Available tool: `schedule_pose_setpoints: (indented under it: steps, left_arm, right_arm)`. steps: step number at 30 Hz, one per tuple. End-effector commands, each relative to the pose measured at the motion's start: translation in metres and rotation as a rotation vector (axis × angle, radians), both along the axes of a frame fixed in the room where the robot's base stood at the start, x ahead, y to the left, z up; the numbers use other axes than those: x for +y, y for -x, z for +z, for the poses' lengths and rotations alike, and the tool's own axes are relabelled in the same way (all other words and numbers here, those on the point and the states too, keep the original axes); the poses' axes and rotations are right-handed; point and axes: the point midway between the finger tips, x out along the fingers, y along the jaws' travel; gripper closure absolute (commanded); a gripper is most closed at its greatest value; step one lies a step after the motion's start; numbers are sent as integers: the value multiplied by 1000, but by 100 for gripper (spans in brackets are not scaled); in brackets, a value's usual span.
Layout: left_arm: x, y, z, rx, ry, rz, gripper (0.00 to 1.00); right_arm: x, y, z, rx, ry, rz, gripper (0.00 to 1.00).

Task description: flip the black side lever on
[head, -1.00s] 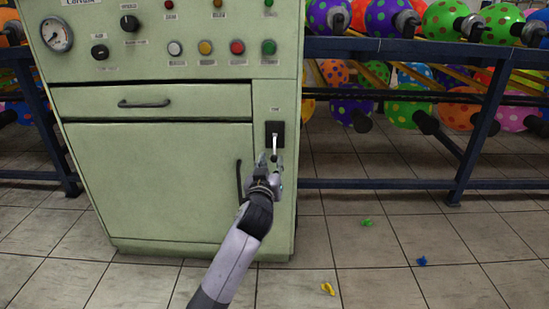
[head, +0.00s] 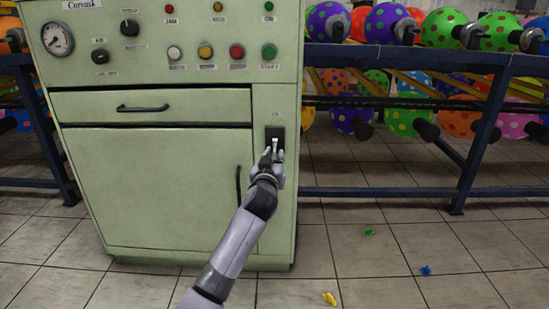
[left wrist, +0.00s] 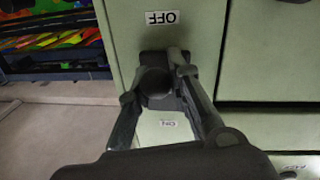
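The side lever sits on a black plate (head: 275,133) on the right column of the green machine (head: 170,180). In the head view, its pale handle (head: 276,144) shows just above my left gripper (head: 272,157). In the left wrist view, the lever's dark round end (left wrist: 153,82) points toward the camera, between the two fingers of my left gripper (left wrist: 160,75). The fingers are apart, one on each side of the lever; firm contact is not clear. An OFF label (left wrist: 162,17) and an ON label (left wrist: 168,123) lie at opposite ends of the plate. My right gripper is not in view.
Buttons (head: 237,51), knobs and a gauge (head: 57,38) are on the panel above. A door handle (head: 238,186) is left of my arm. Blue racks (head: 400,192) with dotted balloons stand right. Small deflated balloons (head: 329,298) lie on the tiled floor.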

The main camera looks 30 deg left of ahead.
Motion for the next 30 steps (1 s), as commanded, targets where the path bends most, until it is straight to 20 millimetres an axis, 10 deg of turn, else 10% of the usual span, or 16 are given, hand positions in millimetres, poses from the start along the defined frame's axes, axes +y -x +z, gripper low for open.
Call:
schedule_pose_setpoints:
  steps: [30]
  left_arm:
    - [-2,1,0,14,7,-3,100]
  right_arm:
    - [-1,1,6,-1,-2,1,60]
